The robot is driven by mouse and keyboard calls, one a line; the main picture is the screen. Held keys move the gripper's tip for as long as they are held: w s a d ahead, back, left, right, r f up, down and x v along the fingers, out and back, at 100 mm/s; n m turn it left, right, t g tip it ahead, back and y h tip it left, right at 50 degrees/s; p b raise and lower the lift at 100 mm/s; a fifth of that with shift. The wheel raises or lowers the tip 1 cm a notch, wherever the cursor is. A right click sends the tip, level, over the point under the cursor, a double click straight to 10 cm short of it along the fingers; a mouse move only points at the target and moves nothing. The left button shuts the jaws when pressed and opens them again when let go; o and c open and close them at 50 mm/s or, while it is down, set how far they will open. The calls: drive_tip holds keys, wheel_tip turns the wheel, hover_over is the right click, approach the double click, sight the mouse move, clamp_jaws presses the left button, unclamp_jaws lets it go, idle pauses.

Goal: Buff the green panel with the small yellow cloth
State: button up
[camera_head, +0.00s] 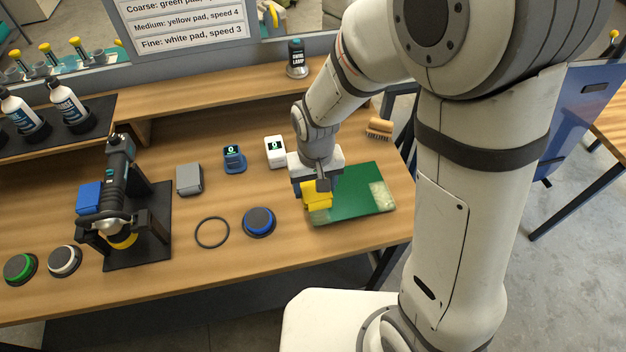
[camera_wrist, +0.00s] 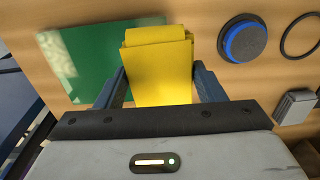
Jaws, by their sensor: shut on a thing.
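The green panel (camera_head: 352,200) lies flat on the wooden bench, with a pale hazy patch at its right end. It also shows in the wrist view (camera_wrist: 100,55), with the hazy patch at the left there. My gripper (camera_head: 318,187) is shut on the folded yellow cloth (camera_head: 316,200), over the left end of the panel. In the wrist view the cloth (camera_wrist: 160,65) sits between my two fingers and covers part of the panel. I cannot tell whether the cloth touches the panel.
A polisher (camera_head: 121,190) stands on a black mat at the left. Small blue (camera_head: 234,158) and white (camera_head: 275,151) devices stand further back.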

sight(372, 199)
wheel_tip(372, 199, down, 6)
drive_tip(key=b, duration=0.4)
drive_tip(key=shift+s+f, duration=0.1)
drive_tip(key=shift+f, duration=0.05)
drive_tip(key=shift+r, duration=0.3)
drive_tip(key=shift+f, duration=0.15)
drive_tip(key=shift+f+b, duration=0.95)
drive_tip(key=shift+b, duration=0.05)
idle(1.3)
drive_tip(key=shift+w+d+r+b, duration=0.15)
drive_tip(key=shift+w+d, duration=0.85)
drive_tip(key=shift+d, duration=2.1)
drive_tip(key=shift+w+d+f+b, duration=0.15)
drive_tip(key=shift+w+d, duration=0.85)
drive_tip(key=shift+d, duration=2.05)
drive_tip(key=shift+w+d+r+b, duration=0.2)
drive_tip(key=shift+w+d, duration=0.8)
drive_tip(key=shift+d, duration=2.1)
drive_tip(key=shift+s+a+f, duration=0.1)
drive_tip(key=shift+s+a, duration=0.1)
drive_tip(key=shift+a, duration=0.45)
drive_tip(key=shift+s+a, duration=0.25)
drive_tip(key=shift+a, duration=0.4)
drive_tip(key=shift+s+a+f, duration=0.1)
drive_tip(key=shift+s+a, duration=0.1)
drive_tip(key=shift+a, duration=0.45)
